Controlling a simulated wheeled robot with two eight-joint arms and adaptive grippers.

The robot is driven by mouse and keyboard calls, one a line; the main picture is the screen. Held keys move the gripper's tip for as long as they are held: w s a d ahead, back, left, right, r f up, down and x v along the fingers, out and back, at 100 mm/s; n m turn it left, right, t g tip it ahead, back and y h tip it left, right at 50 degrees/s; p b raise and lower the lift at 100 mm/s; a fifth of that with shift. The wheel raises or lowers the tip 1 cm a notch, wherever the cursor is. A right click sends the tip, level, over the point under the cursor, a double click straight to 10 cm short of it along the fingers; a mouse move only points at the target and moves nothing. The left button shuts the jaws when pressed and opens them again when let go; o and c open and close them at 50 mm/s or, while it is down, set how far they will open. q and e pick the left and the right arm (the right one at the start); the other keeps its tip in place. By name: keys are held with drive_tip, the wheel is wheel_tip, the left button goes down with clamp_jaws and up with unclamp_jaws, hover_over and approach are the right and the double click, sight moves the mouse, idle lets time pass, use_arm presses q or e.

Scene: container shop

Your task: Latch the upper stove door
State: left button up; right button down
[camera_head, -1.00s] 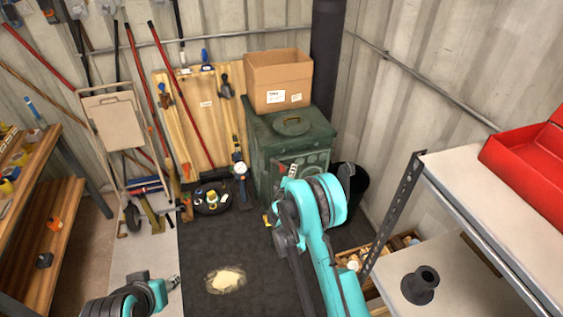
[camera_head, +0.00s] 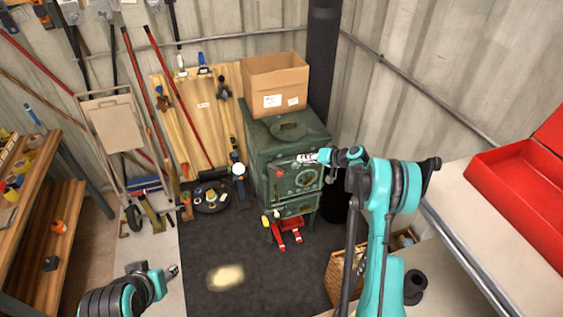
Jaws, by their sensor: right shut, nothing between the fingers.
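The green stove (camera_head: 262,150) stands against the back wall. Its upper door (camera_head: 291,190) faces front, with a round ornament and a small red part (camera_head: 279,173) at its left. It looks flush or nearly so with the stove front; I cannot tell whether it is latched. My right gripper (camera_head: 307,157) is shut and empty at the top edge of the upper door, its arm coming from the lower right; contact is unclear. The lower stove door (camera_head: 296,208) shows beneath. My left gripper (camera_head: 173,271) is low at the left, far from the stove; its jaw state is unclear.
A cardboard box (camera_head: 274,84) sits on the stove top, with the dark flue pipe (camera_head: 322,60) behind. A red object (camera_head: 290,229) lies below the stove front. A wooden shelf (camera_head: 50,215) is at left, a bench with a red toolbox (camera_head: 515,185) at right. The dark floor mat (camera_head: 255,285) is mostly clear.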

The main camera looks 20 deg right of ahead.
drive_tip(key=b, duration=0.3)
hover_over(279, 172)
drive_tip(key=w+d, duration=0.1)
drive_tip(key=d, duration=0.3)
wheel_tip(279, 172, down, 5)
drive_tip(key=shift+w+a+r, duration=0.1)
drive_tip(key=shift+w+a, duration=0.05)
drive_tip(key=shift+a+f+b, duration=0.7)
drive_tip(key=shift+a+f, duration=0.2)
drive_tip(key=shift+f, duration=0.05)
drive_tip(key=shift+a+f, duration=0.4)
drive_tip(key=shift+a, duration=0.1)
